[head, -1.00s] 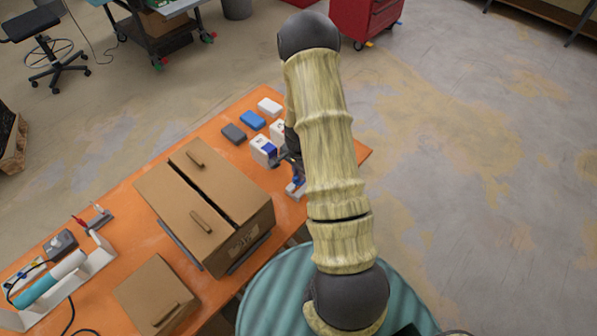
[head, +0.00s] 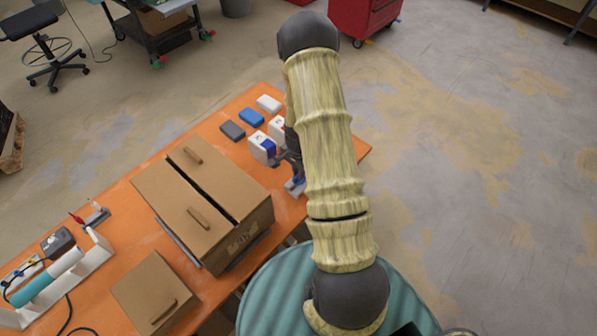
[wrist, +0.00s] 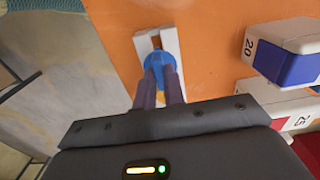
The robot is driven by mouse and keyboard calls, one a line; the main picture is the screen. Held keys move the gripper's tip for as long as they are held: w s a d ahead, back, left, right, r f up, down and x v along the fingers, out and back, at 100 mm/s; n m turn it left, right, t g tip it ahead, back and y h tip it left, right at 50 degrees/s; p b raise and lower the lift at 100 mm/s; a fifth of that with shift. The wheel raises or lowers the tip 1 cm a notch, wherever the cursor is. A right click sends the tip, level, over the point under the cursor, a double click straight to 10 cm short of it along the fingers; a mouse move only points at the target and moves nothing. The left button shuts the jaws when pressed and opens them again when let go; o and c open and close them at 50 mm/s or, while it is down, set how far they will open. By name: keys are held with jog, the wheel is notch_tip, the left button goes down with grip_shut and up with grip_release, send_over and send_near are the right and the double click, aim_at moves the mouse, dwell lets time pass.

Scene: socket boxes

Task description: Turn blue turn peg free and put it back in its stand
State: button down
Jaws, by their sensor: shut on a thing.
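The blue turn peg (wrist: 159,62) is between the fingertips of my gripper (wrist: 160,78) in the wrist view, and the fingers are shut on it. The peg is at the pale stand (wrist: 142,46), which shows on both sides of it; I cannot tell how deep it sits. In the head view my gripper (head: 289,164) is at the table's right end, partly hidden by my arm. The stand (head: 294,189) is just below it. A white socket box with a blue face (head: 262,147) is beside the gripper; it also shows in the wrist view (wrist: 285,55), marked 20.
A second white box with a red mark (wrist: 297,119) is nearby, marked 25. Grey, blue and white blocks (head: 251,117) lie behind. Brown lidded boxes (head: 203,204) stand to the left on the orange table (head: 123,212). The table's right edge is close.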

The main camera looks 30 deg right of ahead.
jog(key=shift+f+b, duration=0.6)
jog(key=shift+f, duration=0.15)
dwell(0.5)
jog(key=c, duration=1.4)
grip_release()
notch_tip(320, 180, up, 17)
jog(key=b, duration=0.3)
jog(key=shift+r, duration=0.2)
jog(key=shift+a, duration=0.1)
